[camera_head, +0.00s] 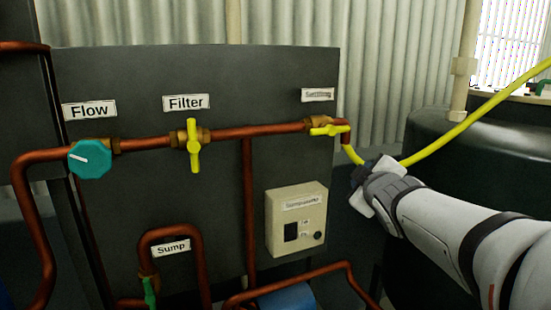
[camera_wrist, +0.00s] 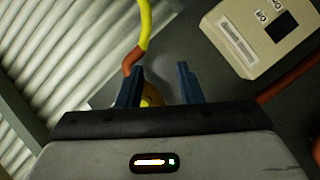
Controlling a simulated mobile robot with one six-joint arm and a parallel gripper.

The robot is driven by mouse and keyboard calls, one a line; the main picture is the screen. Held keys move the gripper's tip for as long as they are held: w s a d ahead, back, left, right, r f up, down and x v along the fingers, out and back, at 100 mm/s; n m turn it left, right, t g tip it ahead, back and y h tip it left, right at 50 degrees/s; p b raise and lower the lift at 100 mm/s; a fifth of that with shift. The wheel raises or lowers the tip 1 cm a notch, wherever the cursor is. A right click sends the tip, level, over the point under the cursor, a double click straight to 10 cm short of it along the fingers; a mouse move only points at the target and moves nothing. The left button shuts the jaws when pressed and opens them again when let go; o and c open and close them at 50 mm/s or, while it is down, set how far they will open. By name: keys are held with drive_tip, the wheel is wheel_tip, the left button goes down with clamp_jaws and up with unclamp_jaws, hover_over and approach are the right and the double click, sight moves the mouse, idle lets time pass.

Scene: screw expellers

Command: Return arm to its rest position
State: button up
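My gripper (camera_head: 358,174) is at the end of my white arm, which reaches in from the right in the head view. It is just right of and below a yellow-handled valve (camera_head: 328,130) on the copper pipe; that handle lies roughly along the pipe. In the wrist view my gripper (camera_wrist: 159,84) has its two blue fingers apart. A yellow and brassy part (camera_wrist: 151,95) shows beside the left finger, partly hidden; contact cannot be told. Nothing is clearly held.
The dark panel (camera_head: 110,215) carries a teal Flow knob (camera_head: 90,158), an upright yellow Filter handle (camera_head: 194,146) and a beige control box (camera_head: 296,219). A yellow hose (camera_head: 455,130) runs up right above a dark tank (camera_head: 485,160). A green Sump handle (camera_head: 150,292) is low left.

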drive_tip(key=s+a+f+m+g+p, duration=0.1)
drive_tip(key=s+f+m+g+p, duration=0.2)
drive_tip(key=s, duration=0.5)
drive_tip(key=s+a+f+m+g+p, duration=0.2)
drive_tip(key=s+f+m+g+p, duration=0.1)
drive_tip(key=s, duration=0.5)
drive_tip(key=s+a+f+m+g+p, duration=0.1)
drive_tip(key=s+f+m+g+p, duration=0.3)
drive_tip(key=s+g, duration=0.3)
drive_tip(key=shift+s+a+y+p, duration=0.3)
drive_tip(key=shift+s+a+y, duration=0.05)
drive_tip(key=shift+s+y, duration=0.05)
